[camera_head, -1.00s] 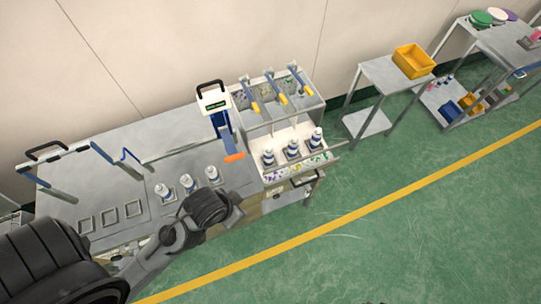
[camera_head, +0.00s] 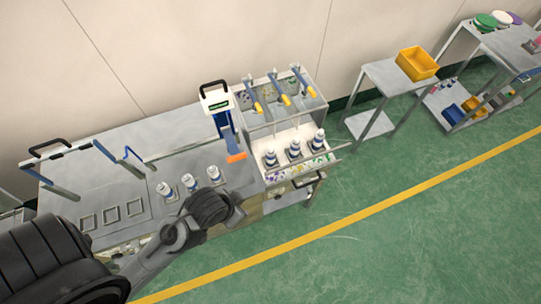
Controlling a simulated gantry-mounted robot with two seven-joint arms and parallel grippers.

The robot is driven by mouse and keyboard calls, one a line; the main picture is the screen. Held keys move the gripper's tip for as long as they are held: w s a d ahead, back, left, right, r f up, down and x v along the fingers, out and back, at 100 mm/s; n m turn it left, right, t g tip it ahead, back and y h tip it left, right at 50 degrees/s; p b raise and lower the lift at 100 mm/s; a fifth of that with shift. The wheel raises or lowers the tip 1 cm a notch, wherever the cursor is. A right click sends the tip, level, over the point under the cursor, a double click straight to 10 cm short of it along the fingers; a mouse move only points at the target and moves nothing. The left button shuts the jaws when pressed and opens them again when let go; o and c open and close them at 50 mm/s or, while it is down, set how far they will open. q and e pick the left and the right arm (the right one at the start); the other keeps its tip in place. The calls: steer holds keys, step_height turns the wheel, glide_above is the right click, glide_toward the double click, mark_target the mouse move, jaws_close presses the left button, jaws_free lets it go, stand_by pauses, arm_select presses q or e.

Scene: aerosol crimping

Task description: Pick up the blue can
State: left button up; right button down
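Three small white cans with blue parts stand upright on a plate on the grey workbench: a left can (camera_head: 166,191), a middle can (camera_head: 189,181) and a right can (camera_head: 214,174). Three more blue-and-white cans, among them one at the left (camera_head: 271,158), stand on the white crimping station (camera_head: 277,187). I cannot tell which one is the task's blue can. One arm of mine comes in from the lower left, and its dark joint is just in front of the bench cans. I make out no gripper fingers. My other arm does not show.
Three empty square frames, one of them in the middle (camera_head: 111,215), lie on the bench's left. A blue-and-white device with an orange handle (camera_head: 236,157) stands by the cans. Blue-and-yellow levers (camera_head: 279,90) top the station. A yellow bin (camera_head: 417,62) is on a side table. Green floor is clear at right.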

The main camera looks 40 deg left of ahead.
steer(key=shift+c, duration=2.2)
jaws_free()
